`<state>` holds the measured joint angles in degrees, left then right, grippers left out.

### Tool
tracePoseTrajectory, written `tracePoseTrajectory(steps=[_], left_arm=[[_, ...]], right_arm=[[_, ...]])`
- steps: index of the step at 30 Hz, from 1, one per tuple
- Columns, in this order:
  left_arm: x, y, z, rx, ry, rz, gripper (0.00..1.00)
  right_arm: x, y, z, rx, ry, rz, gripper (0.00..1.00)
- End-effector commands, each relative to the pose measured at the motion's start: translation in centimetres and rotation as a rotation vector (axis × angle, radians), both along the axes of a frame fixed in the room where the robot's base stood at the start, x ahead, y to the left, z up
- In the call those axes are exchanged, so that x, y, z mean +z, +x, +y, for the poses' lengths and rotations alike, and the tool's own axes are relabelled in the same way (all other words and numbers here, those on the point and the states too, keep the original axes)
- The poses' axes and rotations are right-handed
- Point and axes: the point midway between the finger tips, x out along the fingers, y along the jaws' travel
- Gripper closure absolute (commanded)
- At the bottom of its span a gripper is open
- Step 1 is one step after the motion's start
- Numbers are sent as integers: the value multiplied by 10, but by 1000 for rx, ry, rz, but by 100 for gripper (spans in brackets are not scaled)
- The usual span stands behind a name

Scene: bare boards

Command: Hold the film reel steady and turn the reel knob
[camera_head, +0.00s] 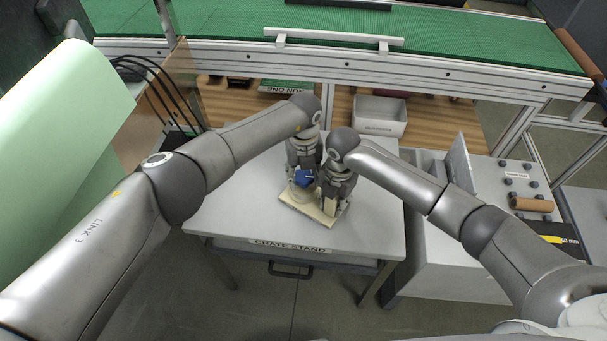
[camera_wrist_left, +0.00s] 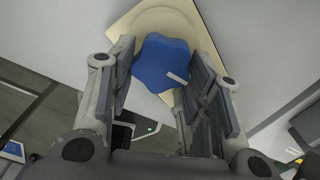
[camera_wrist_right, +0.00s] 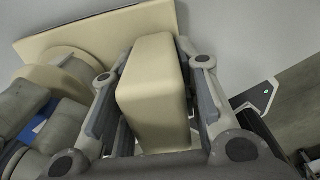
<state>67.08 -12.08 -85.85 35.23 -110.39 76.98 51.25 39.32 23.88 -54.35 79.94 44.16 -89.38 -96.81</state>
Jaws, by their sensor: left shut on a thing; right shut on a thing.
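The film reel is a cream piece with a flat base plate (camera_head: 296,208), a round raised part and an upright block. It lies on the grey table top. The reel knob (camera_head: 304,177) is blue and lobed, with a pale mark on top in the left wrist view (camera_wrist_left: 165,62). My left gripper (camera_head: 302,181) points down over the knob and is shut on it, one finger on each side. My right gripper (camera_head: 332,203) is shut on the cream block (camera_wrist_right: 152,88) of the reel, beside the left gripper. The grippers hide part of the reel in the head view.
The table (camera_head: 240,212) carries a "CRATE STAND" label and is clear around the reel. A white bin (camera_head: 379,117) stands on a wooden surface behind it. A green-topped conveyor (camera_head: 440,38) runs across the back. A brown cylinder (camera_head: 532,204) lies on the right-hand unit.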

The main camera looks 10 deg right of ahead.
Motion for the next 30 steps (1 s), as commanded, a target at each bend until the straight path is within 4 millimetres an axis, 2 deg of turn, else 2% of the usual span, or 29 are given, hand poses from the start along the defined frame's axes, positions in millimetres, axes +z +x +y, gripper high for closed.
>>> tracePoseTrajectory(steps=[17, 18, 20, 21, 30], left_arm=[[1, 1, -1, 36, -2, -2, 78], [1, 1, -1, 35, -2, -2, 53], [1, 1, -1, 35, -1, -2, 46], [1, 1, -1, 35, -1, -2, 43], [1, 0, 0, 35, -1, -1, 43]], right_arm=[[0, -1, 1, 2, 0, 1, 99], [0, -1, 1, 2, 0, 1, 99], [0, -1, 1, 2, 0, 1, 99], [0, -1, 1, 2, 0, 1, 99], [0, 0, 0, 1, 1, 1, 99]])
